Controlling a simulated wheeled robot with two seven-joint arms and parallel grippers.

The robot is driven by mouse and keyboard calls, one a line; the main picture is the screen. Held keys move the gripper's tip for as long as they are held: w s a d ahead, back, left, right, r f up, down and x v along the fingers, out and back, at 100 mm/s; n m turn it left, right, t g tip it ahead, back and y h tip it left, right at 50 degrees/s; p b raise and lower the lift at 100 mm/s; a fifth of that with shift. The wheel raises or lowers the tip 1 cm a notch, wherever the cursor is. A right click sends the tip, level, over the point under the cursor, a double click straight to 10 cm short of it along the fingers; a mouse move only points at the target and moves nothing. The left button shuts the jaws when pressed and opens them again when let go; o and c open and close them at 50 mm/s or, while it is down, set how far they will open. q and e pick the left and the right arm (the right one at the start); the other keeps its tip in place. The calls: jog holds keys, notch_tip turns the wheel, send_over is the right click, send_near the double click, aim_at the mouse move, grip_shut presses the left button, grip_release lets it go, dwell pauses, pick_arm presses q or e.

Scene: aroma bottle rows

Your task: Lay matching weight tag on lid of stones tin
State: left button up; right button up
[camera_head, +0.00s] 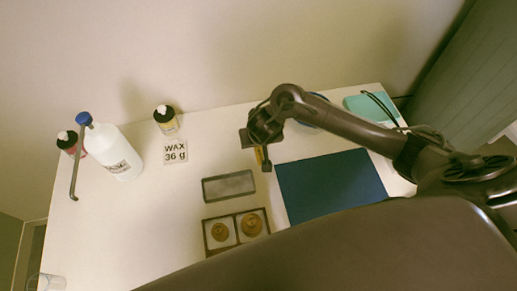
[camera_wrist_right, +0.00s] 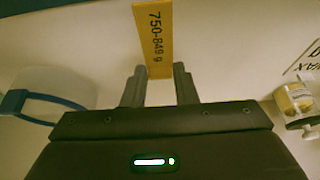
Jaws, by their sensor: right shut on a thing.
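A yellow tag printed "750-849 g" (camera_wrist_right: 153,42) is held between the fingertips of my right gripper (camera_wrist_right: 159,82) in the right wrist view. In the head view the right gripper (camera_head: 262,155) is above the table, left of the blue mat, with the yellow tag (camera_head: 259,156) upright at its fingers. I cannot surely identify the stones tin or its lid. My left gripper is not in view.
A dark blue mat (camera_head: 330,187), a grey rectangular tray (camera_head: 228,187) and a two-part box (camera_head: 236,214) with brass round pieces lie on the white table (camera_head: 130,225). A "WAX 36 g" card (camera_head: 175,152), white bottle (camera_head: 115,155) and small bottles (camera_head: 167,121) stand left. A teal box (camera_head: 368,108) is back right.

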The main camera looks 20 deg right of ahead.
notch_tip(320, 180, down, 3)
jog(key=shift+b, duration=0.5)
jog(key=shift+f, duration=0.1)
jog(key=shift+f, duration=0.15)
jog(key=o, duration=0.9)
jog(key=shift+o, duration=0.2)
